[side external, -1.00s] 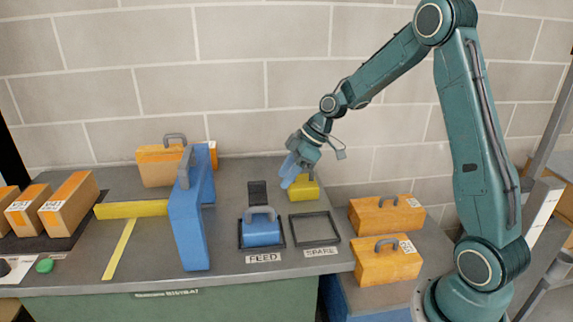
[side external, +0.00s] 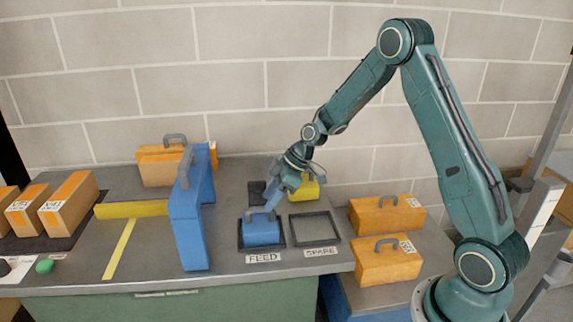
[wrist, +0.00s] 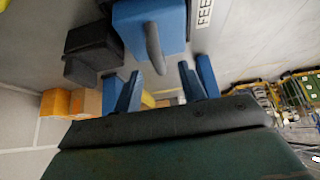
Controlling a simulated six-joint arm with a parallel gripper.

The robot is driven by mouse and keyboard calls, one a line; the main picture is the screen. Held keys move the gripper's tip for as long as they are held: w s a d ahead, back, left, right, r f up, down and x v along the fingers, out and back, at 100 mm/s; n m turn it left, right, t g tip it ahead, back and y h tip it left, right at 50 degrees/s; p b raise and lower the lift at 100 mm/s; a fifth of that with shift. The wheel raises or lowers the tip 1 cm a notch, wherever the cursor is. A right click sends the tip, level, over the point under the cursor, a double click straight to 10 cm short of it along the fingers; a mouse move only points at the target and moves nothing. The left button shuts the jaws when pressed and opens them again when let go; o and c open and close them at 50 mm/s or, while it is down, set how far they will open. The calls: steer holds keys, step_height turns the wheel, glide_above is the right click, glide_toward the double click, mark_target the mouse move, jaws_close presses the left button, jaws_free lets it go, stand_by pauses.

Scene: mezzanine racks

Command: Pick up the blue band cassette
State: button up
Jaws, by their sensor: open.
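The blue cassette (side external: 262,233) with a grey handle sits upright in the dark frame labelled FEED. It shows at the top of the wrist view (wrist: 155,25), its handle pointing towards my gripper. The handle lies just beyond the fingertips, roughly in line with the gap. I cannot tell whether a finger touches it.
A dark block (side external: 256,190) and a yellow case (side external: 306,188) stand behind. The SPARE frame (side external: 315,229) at right is empty. Orange cases (side external: 388,266) sit further right.

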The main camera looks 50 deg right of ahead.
mark_target(259, 210)
steer(key=shift+w+a+f, duration=0.15)
steer(key=shift+f, duration=0.2)
steer(key=shift+x, duration=2.6)
steer(key=shift+w+r, duration=0.1)
steer(key=shift+w, duration=0.05)
steer(key=shift+c, duration=0.4)
jaws_close()
